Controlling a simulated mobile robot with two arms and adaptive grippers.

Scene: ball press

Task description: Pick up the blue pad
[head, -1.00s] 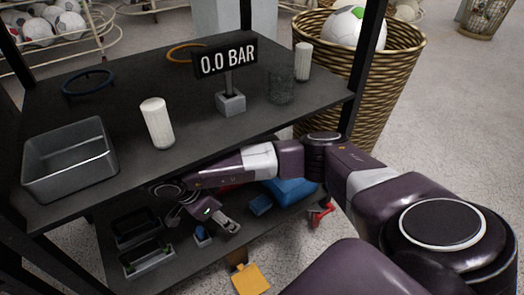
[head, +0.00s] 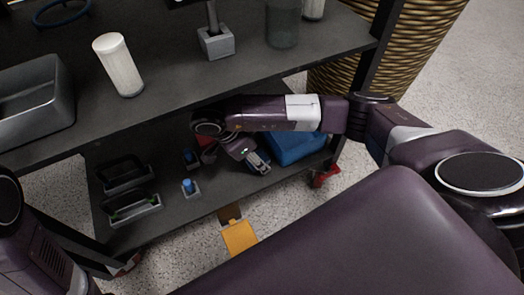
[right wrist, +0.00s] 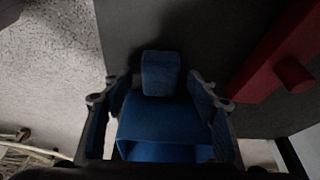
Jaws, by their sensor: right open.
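Two blue things show in the right wrist view: a small rounded blue block (right wrist: 161,72) and a larger blue piece (right wrist: 160,128) nearer the camera. I cannot tell for sure which is the pad. My right gripper (right wrist: 158,100) is open, its fingers either side of the larger piece, with the small block beyond. I cannot tell whether they touch. In the head view my right gripper (head: 258,162) is low over the lower shelf, beside the large blue thing (head: 295,147); the small block is hidden there. My left arm shows at the lower left, its gripper out of view.
The lower shelf (head: 160,180) also holds black trays (head: 130,205) and small blue-topped items (head: 189,187). The upper shelf (head: 165,100) lies above my arm. A red thing (right wrist: 280,65) is at the right in the wrist view. A yellow flap (head: 240,238) hangs at the front.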

